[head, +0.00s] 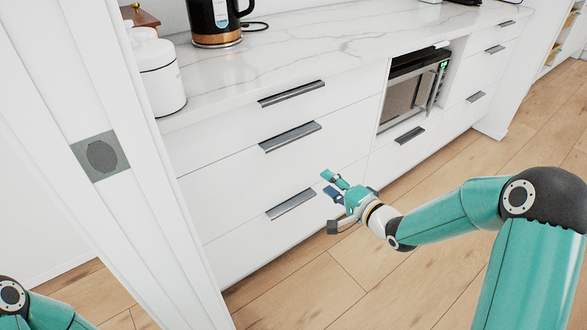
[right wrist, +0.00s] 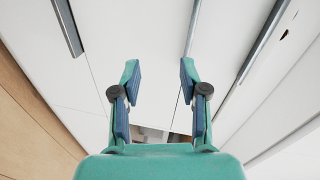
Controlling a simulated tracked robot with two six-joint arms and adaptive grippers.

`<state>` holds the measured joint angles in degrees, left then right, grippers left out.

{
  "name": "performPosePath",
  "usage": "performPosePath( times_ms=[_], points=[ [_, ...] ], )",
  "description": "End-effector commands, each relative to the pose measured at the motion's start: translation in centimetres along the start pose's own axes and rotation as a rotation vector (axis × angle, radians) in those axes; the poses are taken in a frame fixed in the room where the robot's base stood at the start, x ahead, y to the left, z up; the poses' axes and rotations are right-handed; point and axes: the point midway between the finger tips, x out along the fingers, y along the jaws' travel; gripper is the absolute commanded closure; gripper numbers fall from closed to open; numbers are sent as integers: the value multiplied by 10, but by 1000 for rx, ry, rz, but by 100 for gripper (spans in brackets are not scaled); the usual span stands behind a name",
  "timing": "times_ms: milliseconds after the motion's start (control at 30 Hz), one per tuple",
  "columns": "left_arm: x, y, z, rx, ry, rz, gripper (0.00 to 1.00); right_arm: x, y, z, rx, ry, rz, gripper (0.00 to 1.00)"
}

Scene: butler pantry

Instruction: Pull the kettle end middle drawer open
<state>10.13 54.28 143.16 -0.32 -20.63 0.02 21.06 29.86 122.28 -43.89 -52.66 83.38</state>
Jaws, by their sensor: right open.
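The kettle end middle drawer (head: 235,170) is a white front with a dark grey bar handle (head: 290,137), in the left stack of the counter. It looks shut, level with its neighbours. My right gripper (head: 327,182) is open and empty in front of the stack, low and to the right of that handle. In the right wrist view, my gripper's fingers (right wrist: 159,72) are spread. What looks like the middle handle (right wrist: 193,35) stands beyond the tip of the right-hand finger, apart from the fingers. Only part of my left arm shows at the lower left; its gripper is out of view.
The top drawer handle (head: 291,94) and bottom drawer handle (head: 290,204) lie above and below. The black kettle (head: 213,20) and a white canister (head: 157,75) stand on the marble counter. A microwave (head: 410,90) sits to the right. A white door frame (head: 100,155) is close at left. The wooden floor (head: 400,265) is clear.

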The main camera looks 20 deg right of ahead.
Motion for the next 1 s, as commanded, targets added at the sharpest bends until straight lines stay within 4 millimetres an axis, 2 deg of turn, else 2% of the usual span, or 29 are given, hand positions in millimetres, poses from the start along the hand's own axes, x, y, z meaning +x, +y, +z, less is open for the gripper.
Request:
performPosePath(
  times_ms=[33, 100, 300, 467, 1000],
  points=[
    [23, -8, 0, 0, 1, 0, 60, 2, 4, -7, 24, 3, -53, 56],
    [32, -12, 0, 0, 1, 0, 60, 0, -6, -14, 59, -2, -109, 56],
    [41, -15, -1, 0, 1, 0, 60, 0, -23, -21, 107, -21, -177, 56],
    [42, -15, -1, 0, 1, 0, 60, 15, -27, -20, 110, -24, -179, 56],
    [56, -20, -1, 0, 1, 0, 60, 122, -45, -19, 110, -22, -178, 56]
  ],
)
